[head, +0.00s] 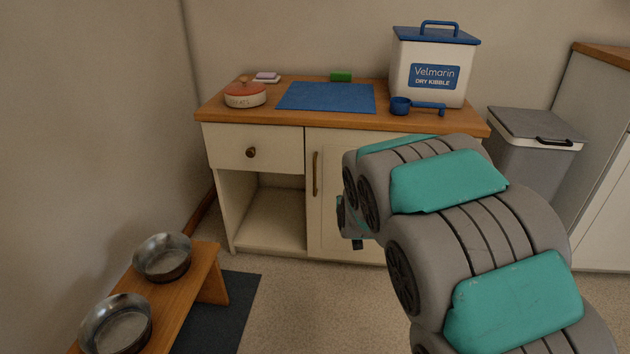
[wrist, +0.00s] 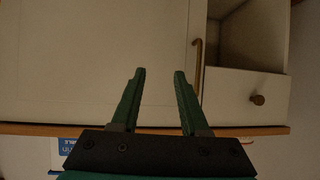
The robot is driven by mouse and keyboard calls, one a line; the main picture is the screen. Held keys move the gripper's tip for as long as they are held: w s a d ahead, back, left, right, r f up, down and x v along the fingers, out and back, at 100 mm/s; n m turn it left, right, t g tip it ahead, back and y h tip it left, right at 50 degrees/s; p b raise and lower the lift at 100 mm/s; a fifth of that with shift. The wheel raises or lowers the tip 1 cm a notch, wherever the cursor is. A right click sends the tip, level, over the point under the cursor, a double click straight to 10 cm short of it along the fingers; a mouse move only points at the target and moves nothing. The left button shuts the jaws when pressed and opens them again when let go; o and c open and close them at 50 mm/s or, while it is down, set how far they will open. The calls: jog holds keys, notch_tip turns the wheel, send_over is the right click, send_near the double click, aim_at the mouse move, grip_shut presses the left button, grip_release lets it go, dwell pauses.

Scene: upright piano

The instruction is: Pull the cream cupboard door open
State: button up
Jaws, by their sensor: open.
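The cream cupboard door (head: 330,215) is shut, on the right side of the cabinet front. It fills much of the wrist view (wrist: 80,60), which is upside down. Its upright brass handle (head: 315,174) is near the door's left edge; in the wrist view the handle (wrist: 197,70) is just right of the right finger. My gripper (wrist: 159,72) is open and empty, with its fingers in front of the door panel and the handle outside them. I cannot tell the gap to the door. In the head view my arm hides most of the gripper and the door's right part.
A drawer with a round knob (head: 251,152) and an open compartment (head: 270,215) are left of the door. A kibble bin (head: 425,75) and a blue scoop (head: 418,106) stand on top. A grey trash bin (head: 525,140) is at right. A bench with bowls (head: 205,275) is front left.

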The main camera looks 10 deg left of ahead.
aim_at(315, 175)
jog(key=shift+w+a+f+n+t+y+b, duration=0.15)
jog(key=shift+w+a+f+t+y+b, duration=0.25)
jog(key=shift+w+a+t, duration=1.15)
jog(key=shift+w+a+f+n+t+y+b, duration=0.25)
jog(key=shift+w+a+f+b, duration=0.2)
jog(key=shift+w+a, duration=2.3)
jog(key=shift+w+a+f+n+t+y+b, duration=0.1)
jog(key=shift+w+a+f+t+y+b, duration=0.6)
jog(key=shift+w, duration=2.55)
jog(key=shift+a+r+t+h, duration=0.3)
jog(key=shift+a+r+h, duration=0.05)
jog(key=shift+r+h, duration=0.1)
grip_shut()
